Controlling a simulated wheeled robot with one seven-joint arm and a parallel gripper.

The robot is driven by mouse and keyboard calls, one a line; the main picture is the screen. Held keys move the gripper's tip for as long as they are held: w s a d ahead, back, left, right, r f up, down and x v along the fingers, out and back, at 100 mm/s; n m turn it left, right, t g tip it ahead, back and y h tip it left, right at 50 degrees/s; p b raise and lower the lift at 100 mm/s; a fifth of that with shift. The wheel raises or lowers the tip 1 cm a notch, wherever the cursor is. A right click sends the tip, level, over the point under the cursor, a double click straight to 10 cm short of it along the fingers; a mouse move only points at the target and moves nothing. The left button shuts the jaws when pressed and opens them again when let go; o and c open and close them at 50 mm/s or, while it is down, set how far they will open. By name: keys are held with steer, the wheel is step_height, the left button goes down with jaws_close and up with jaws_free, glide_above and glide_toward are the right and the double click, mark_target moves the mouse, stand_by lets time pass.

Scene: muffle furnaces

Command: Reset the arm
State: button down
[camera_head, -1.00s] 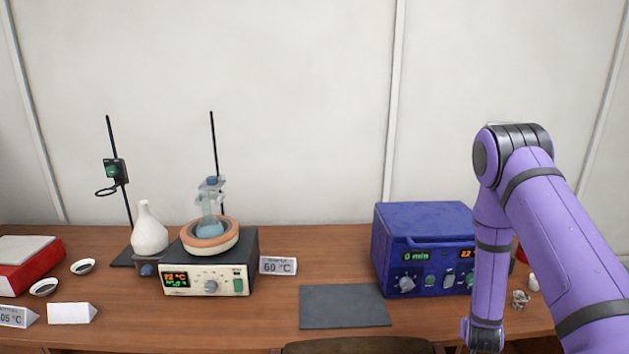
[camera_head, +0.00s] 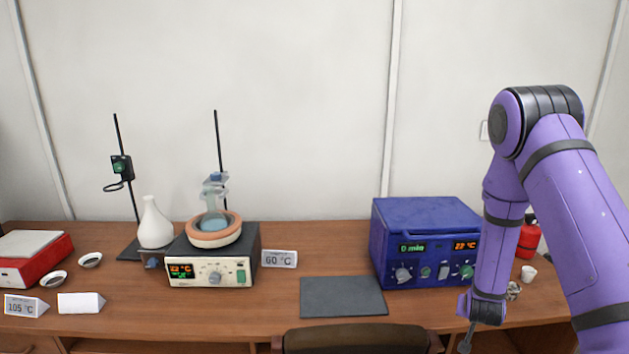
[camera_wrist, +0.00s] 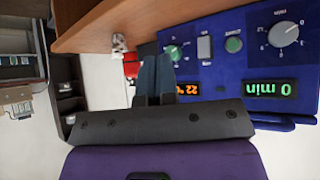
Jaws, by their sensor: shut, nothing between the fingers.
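My purple arm stands at the right in the head view, folded with its forearm hanging down in front of the table's right part. My gripper (camera_head: 466,340) is at the lower end, partly cut off by the bottom edge, near the table's front edge. In the wrist view my gripper (camera_wrist: 153,62) shows its two dark fingers side by side, shut with nothing between them. The blue muffle furnace (camera_head: 425,225) stands just left of my forearm, its displays reading 0 min and 22 °C. Its control panel also fills the upper right of the wrist view (camera_wrist: 240,55), upside down.
A grey mat (camera_head: 343,297) lies left of the furnace. A heater (camera_head: 211,268) with a flask (camera_head: 213,217) stands at middle left, beside a 60 °C sign (camera_head: 279,259). A red bottle (camera_head: 529,238) and white cup (camera_head: 528,274) are behind my arm. A chair back (camera_head: 357,339) is in front.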

steer(key=s+a+r+n+y, duration=0.1)
steer(key=s+a+r, duration=0.2)
steer(key=r, duration=0.7)
steer(key=s+a+r+g+y, duration=0.1)
steer(key=s+a+r+y, duration=0.15)
steer(key=r, duration=0.75)
steer(key=s+a+r+n, duration=0.1)
steer(key=s+a+r, duration=0.25)
steer(key=r, duration=0.55)
steer(key=s+a+r+n+g, duration=0.1)
steer(key=s+r, duration=0.5)
steer(key=s, duration=0.6)
steer(key=s+a+r+n, duration=0.2)
steer(key=s+r, duration=0.5)
steer(key=s, duration=0.5)
steer(key=shift+s+a+g+y, duration=0.35)
steer(key=shift+s+a+g, duration=0.05)
steer(key=shift+a, duration=0.1)
steer(key=c, duration=1.8)
jaws_free()
steer(key=shift+r, duration=0.1)
